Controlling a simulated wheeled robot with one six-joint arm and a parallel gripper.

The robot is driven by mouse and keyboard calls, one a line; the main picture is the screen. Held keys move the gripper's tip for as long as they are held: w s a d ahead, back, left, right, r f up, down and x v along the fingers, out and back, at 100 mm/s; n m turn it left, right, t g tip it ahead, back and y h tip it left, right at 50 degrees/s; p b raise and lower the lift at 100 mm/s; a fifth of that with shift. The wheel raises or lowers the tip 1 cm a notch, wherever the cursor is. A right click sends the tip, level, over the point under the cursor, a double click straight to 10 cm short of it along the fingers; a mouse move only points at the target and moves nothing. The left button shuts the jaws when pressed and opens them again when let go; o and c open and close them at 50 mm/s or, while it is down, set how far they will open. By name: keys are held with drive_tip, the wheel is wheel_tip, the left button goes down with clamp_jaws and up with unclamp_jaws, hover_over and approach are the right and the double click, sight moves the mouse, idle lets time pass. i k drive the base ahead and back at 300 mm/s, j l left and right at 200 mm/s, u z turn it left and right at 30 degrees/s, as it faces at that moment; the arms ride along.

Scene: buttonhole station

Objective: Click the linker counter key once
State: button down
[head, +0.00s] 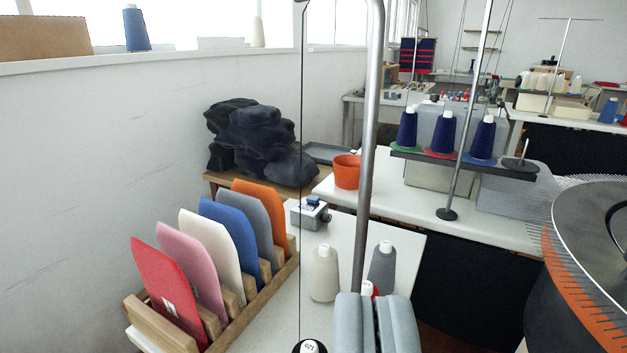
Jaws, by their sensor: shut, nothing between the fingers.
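A small grey box with a blue key on top (313,201) stands on the white table left of centre, behind the yarn cones. It looks like the counter; no label on it is readable. My gripper (368,300) shows at the bottom, right of centre, as two light grey fingers that are shut and empty. It is lower in the picture and to the right of the box, apart from it. The blue key is in clear view.
A grey metal pole (367,150) rises between the box and the right side. A cream cone (324,273) and a grey cone (382,268) stand nearby. A wooden rack (163,325) of coloured panels is at left, an orange pot (347,171) behind, a round pinned dial (590,270) at right.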

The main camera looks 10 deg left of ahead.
sight(312, 199)
drive_tip(key=i+j+z, duration=0.1)
drive_tip(key=j, duration=0.2)
drive_tip(key=i+j+z, duration=0.1)
drive_tip(key=j, duration=0.25)
drive_tip(key=i+j, duration=0.25)
drive_tip(key=i+j+z, duration=0.15)
drive_tip(key=j, duration=0.25)
